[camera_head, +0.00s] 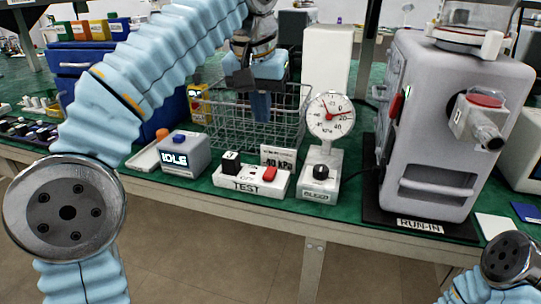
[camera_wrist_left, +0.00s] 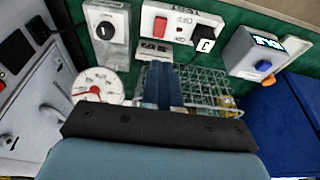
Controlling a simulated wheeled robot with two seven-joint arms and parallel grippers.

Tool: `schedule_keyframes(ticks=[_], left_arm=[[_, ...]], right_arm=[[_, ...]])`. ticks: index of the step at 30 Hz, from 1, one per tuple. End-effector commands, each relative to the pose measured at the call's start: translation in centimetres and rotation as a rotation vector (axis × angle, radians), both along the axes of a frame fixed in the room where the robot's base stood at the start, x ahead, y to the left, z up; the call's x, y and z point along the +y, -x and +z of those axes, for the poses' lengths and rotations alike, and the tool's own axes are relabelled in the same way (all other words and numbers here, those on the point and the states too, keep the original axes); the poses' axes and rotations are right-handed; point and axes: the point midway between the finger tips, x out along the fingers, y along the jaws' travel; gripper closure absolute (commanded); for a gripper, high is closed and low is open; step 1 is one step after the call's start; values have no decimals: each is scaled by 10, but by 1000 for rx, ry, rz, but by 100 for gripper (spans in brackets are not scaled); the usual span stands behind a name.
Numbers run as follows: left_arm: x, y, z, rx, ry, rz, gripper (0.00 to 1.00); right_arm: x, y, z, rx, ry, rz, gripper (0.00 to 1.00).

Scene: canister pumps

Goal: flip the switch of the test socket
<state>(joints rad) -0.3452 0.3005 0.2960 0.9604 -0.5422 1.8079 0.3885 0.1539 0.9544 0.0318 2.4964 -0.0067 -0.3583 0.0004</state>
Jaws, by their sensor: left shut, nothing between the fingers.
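The test socket (camera_head: 252,184) is a white block labelled TEST at the front of the green bench. Its red switch (camera_head: 270,174) is on the right end and a black plug (camera_head: 231,163) is in the left end. In the left wrist view the socket (camera_wrist_left: 184,14) is upside down at the top, with the red switch (camera_wrist_left: 160,27) and the plug (camera_wrist_left: 205,40). My left gripper (camera_head: 261,108) points down over the wire basket, behind the socket and apart from it. Its blue fingers are together and empty. My right gripper is out of view.
The wire basket (camera_head: 228,134) stands behind the socket. The IDLE box (camera_head: 183,168) is left of it; the gauge (camera_head: 330,117) on its BLEED stand (camera_head: 318,187) is right. A large grey pump (camera_head: 437,120) stands further right. The bench's front edge is close to the socket.

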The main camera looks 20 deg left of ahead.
Motion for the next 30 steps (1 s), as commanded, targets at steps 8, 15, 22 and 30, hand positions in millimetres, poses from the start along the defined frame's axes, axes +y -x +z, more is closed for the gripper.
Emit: schedule_keyframes(ticks=[8, 15, 22, 30], left_arm=[[0, -1, -3, 1, -1, 0, 100], [0, -10, -37, 3, -2, 1, 100], [-1, -25, -88, 4, -2, 0, 100], [-1, -28, -127, 1, -1, 0, 100]], right_arm=[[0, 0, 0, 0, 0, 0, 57], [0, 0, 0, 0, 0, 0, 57], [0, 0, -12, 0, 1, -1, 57], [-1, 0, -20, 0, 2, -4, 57]])
